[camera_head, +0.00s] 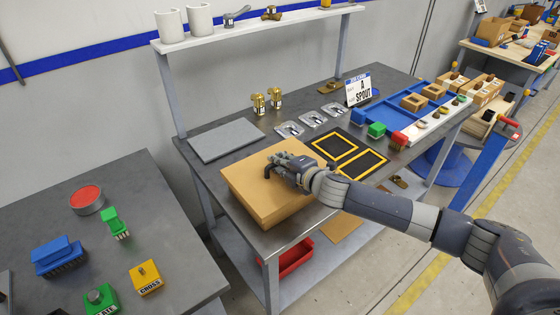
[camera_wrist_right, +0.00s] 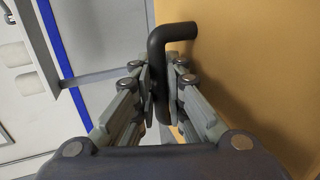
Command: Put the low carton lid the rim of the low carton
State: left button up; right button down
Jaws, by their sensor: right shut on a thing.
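The tan low carton lid (camera_head: 258,192) shows as a flat square top at the front left of the grey workbench (camera_head: 215,172). In the right wrist view the lid (camera_wrist_right: 240,70) fills the right side. My right gripper (camera_head: 287,172) is at the lid's top and shut on its dark bent handle (camera_wrist_right: 168,42). The handle sits between both fingers in the right wrist view. A tan side wall (camera_head: 290,213) shows below the lid's front edge. The carton's rim is hidden, and I cannot tell whether the lid touches it. My left gripper is not in view.
A grey plate (camera_head: 224,140) lies behind the lid. Yellow-edged black mats (camera_head: 360,165) lie to its right, beside green (camera_head: 376,130) and red (camera_head: 397,141) blocks. A red bin (camera_head: 296,258) is on the shelf below. Another table (camera_head: 150,200) stands at left.

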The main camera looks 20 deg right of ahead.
jog(key=c, duration=2.1)
grip_release()
jog(key=shift+f, duration=0.15)
jog(key=o, duration=0.5)
jog(key=shift+c, duration=0.2)
jog(key=shift+s, duration=0.1)
jog(key=b+v, duration=0.2)
jog(key=v, duration=1)
